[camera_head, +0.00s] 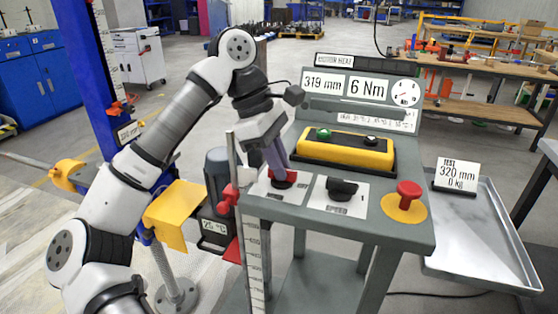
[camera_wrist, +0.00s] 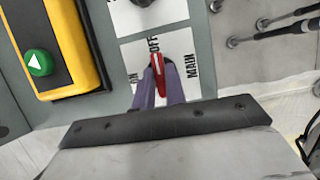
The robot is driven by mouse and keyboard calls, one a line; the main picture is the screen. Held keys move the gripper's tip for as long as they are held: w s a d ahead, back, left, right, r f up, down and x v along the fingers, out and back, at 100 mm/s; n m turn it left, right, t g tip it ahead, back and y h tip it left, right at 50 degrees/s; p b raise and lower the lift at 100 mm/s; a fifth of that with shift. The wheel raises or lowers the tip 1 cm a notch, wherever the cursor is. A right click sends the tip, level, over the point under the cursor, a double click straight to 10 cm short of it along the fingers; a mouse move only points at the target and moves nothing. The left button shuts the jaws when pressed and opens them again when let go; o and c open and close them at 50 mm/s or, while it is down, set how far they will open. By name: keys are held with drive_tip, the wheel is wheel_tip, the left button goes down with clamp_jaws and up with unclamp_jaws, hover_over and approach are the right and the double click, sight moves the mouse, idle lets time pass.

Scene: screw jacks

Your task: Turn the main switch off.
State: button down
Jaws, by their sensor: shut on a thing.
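The main switch is a red knob (camera_head: 285,180) on a white plate (camera_head: 262,188) at the left of the grey console top. The knob also shows in the wrist view (camera_wrist: 158,62), with its white line pointing toward the word OFF. The plate also carries the words MAIN and ON. My gripper (camera_head: 278,165) reaches down onto the knob, with its purple fingers shut on it from both sides. In the wrist view the fingers (camera_wrist: 159,85) hide part of the knob.
A black selector knob (camera_head: 342,188) sits right of the main switch. A red mushroom button (camera_head: 408,193) on yellow is farther right. Behind is a yellow pendant (camera_head: 345,150) with a green button. The display panel (camera_head: 362,88) reads 319 mm and 6 Nm. A metal tray (camera_head: 480,238) stands at right.

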drive_tip(key=c, duration=1.4)
unclamp_jaws()
drive_tip(key=shift+c, duration=0.2)
drive_tip(key=shift+r, duration=0.15)
drive_tip(key=p+v, duration=0.2)
drive_tip(key=v, duration=1.1)
drive_tip(key=shift+a+r, duration=0.2)
drive_tip(key=shift+r, duration=0.05)
drive_tip(key=shift+w, duration=0.15)
